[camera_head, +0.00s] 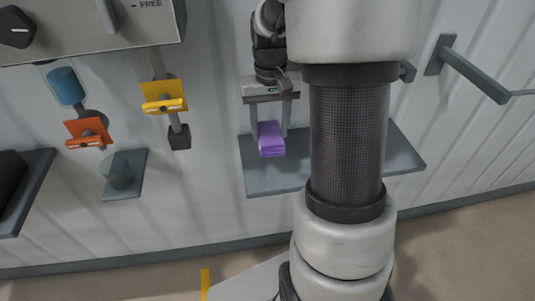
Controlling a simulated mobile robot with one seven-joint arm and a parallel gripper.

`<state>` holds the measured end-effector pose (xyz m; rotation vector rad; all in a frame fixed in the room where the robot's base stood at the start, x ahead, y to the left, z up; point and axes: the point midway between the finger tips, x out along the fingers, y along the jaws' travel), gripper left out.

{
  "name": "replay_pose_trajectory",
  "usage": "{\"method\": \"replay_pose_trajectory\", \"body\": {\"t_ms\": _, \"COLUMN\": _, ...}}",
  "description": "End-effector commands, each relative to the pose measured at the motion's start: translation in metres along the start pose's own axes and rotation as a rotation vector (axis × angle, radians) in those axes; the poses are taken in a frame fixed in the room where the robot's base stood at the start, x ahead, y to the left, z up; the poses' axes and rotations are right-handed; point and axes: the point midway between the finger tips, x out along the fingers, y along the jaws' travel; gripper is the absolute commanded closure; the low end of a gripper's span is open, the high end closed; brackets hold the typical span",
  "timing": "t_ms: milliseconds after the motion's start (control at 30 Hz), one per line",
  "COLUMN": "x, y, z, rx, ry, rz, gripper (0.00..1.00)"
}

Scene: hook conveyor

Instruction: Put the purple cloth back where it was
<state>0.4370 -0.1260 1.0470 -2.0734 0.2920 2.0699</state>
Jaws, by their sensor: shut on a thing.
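The purple cloth (271,139) looks like a small folded block. My gripper (270,130) points down and is shut on the cloth, with a finger on each side of it. The cloth is in front of or over a grey shelf (268,180) on the wall. I cannot tell whether it touches the shelf. My own arm hides the middle of the shelf.
At left hang a yellow piece (163,97), an orange piece (87,132) and a blue cylinder (66,85). A small shelf (124,178) is below them. A grey bar (474,75) sticks out at upper right. A control panel (90,30) is at upper left.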

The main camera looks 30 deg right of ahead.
Motion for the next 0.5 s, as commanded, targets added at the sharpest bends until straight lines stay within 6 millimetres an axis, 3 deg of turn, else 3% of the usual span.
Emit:
{"method": "replay_pose_trajectory", "body": {"t_ms": 200, "x": 0.043, "y": 0.0, "z": 0.001, "rx": 0.0, "ry": -0.006, "rz": 0.0, "gripper": 0.68}}
{"method": "replay_pose_trajectory", "body": {"t_ms": 500, "x": 0.07, "y": 0.0, "z": 0.001, "rx": 0.0, "ry": -0.004, "rz": 0.0, "gripper": 0.68}}
